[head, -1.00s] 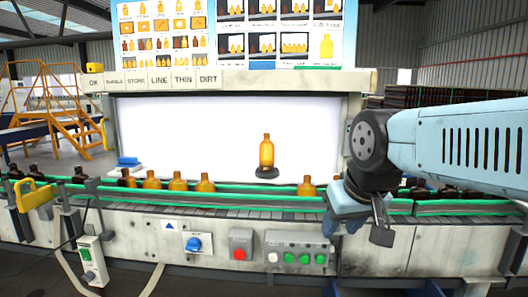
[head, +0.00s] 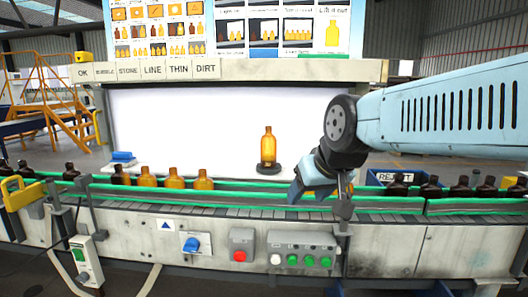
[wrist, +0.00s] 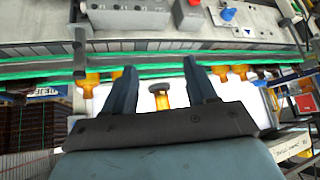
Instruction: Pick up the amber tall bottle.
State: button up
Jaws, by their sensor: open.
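The amber tall bottle (head: 268,147) stands upright on a dark round stand (head: 269,168) in front of a bright white panel. My gripper (head: 318,194) is open and empty, to the right of the bottle and lower in the head view, over the green-railed conveyor. In the wrist view the scene looks upside down. There the bottle (wrist: 163,100) and its stand (wrist: 159,86) show in the gap between my two spread fingers (wrist: 159,70). The bottle looks apart from both fingers, and its far end is hidden by my gripper body.
Several short amber bottles (head: 174,179) stand on the conveyor (head: 240,199) to the left, and several dark bottles (head: 430,187) to the right. A blue reject bin (head: 378,177) is behind my gripper. A button box (head: 301,250) is on the front face.

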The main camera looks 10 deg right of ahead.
jog(key=w+a+r+t, duration=0.2)
jog(key=w+t, duration=0.1)
jog(key=w, duration=0.6)
jog(key=w+a+r+t, duration=0.2)
jog(key=w+r+t, duration=0.1)
jog(key=w, duration=0.6)
jog(key=m+t+h, duration=0.4)
jog(key=h, duration=0.3)
send_near(268, 128)
jog(key=x, duration=0.6)
jog(key=shift+s+d+r, duration=0.1)
jog(key=shift+d+r, duration=0.05)
jog(key=shift+d, duration=0.25)
jog(key=x, duration=0.4)
jog(key=shift+w+a+f, duration=0.2)
jog(key=shift+a+f, duration=0.05)
jog(key=shift+a, duration=0.05)
jog(key=shift+w+d, duration=0.2)
jog(key=shift+w, duration=0.35)
jog(key=shift+c, duration=0.2)
grip_shut()
